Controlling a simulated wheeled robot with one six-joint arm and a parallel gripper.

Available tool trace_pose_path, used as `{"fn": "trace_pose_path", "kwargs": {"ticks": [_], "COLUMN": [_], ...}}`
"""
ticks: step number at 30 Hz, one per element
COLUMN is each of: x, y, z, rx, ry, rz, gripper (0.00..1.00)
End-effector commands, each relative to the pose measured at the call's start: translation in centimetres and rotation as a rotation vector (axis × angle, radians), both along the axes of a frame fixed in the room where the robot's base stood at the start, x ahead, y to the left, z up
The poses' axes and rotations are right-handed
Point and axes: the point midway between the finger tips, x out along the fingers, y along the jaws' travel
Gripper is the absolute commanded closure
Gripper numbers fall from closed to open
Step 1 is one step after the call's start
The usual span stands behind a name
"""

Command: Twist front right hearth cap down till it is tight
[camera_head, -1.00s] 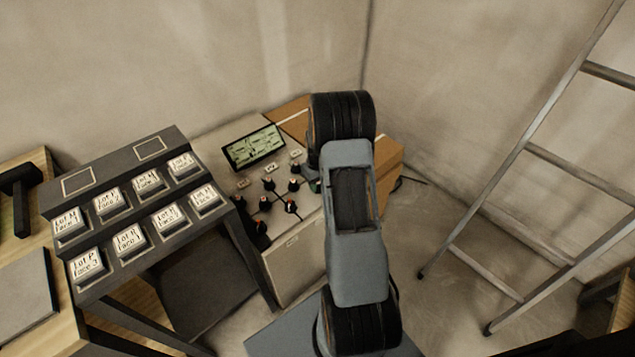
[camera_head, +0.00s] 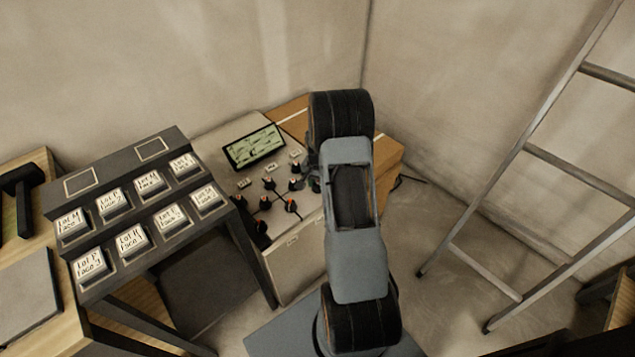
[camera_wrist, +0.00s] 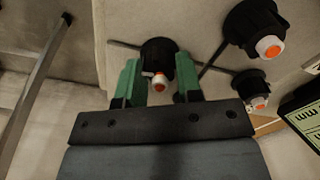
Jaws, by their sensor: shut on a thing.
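In the wrist view, the green fingers of my gripper (camera_wrist: 159,72) are shut on a black cap (camera_wrist: 158,49) with an orange and white pointer end. One finger is on each side of it, and it sits on the pale panel at a junction of dark lines. Two more black caps with orange ends, an upper one (camera_wrist: 250,28) and a lower one (camera_wrist: 251,86), stand to its right. In the head view, several black caps (camera_head: 291,206) stand on the pale panel (camera_head: 278,229). My arm hides most of my gripper there, and I cannot tell how tight the held cap is.
A display (camera_head: 254,147) is at the back of the panel; its edge shows in the wrist view (camera_wrist: 303,115). A dark rack (camera_head: 128,200) with labelled blocks stands left. A wooden box (camera_head: 388,163) is behind my arm. A ladder (camera_head: 530,160) leans at right, with bare floor before it.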

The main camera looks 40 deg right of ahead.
Motion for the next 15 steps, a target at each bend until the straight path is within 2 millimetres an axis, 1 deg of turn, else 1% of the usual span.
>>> {"fn": "trace_pose_path", "kwargs": {"ticks": [15], "x": [-0.03], "y": [-0.01], "z": [0.02], "rx": [-0.001], "ry": [0.001], "rz": [-0.489], "gripper": [0.91]}}
